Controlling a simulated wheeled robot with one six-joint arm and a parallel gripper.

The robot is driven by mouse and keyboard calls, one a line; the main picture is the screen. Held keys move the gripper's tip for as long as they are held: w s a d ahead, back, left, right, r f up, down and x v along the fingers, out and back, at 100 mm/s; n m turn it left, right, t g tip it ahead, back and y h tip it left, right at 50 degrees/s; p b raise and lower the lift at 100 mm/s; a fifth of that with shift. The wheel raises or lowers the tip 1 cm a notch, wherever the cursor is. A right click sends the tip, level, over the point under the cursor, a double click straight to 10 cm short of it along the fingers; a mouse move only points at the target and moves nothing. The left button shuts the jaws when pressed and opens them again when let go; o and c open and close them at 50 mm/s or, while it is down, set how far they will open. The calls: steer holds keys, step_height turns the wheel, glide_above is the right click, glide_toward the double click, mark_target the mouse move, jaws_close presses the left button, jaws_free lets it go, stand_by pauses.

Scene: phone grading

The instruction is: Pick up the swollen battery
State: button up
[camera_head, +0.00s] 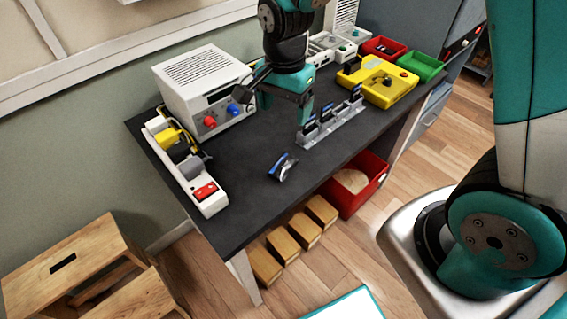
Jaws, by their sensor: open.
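A small dark pack with blue and pale bands (283,167) lies alone on the black bench top (245,205), near its front edge. It looks bulged or tilted and may be the swollen battery, but it is too small to be sure. My gripper (285,111) points down over the bench, behind this pack and apart from it. The gripper is open and nothing shows between its fingers. A grey slotted rack (316,137) right of the gripper holds several thin dark upright items; I cannot tell whether any is a battery.
A white power unit (205,85) with red and blue knobs stands behind left. A white tool strip (178,165) lies along the left edge. A yellow fixture (378,88), a red tray (382,47) and a green tray (422,67) are at right. The front middle is clear.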

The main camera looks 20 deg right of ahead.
glide_above(283, 163)
steer(key=f, duration=0.6)
steer(key=f+p, duration=0.1)
steer(key=f, duration=0.5)
steer(key=shift+w+d, duration=0.15)
steer(key=shift+w, duration=0.05)
steer(key=shift+s+f+p, duration=0.2)
steer(key=shift+f+p, duration=0.35)
steer(key=shift+f, duration=2.15)
steer(key=c, duration=1)
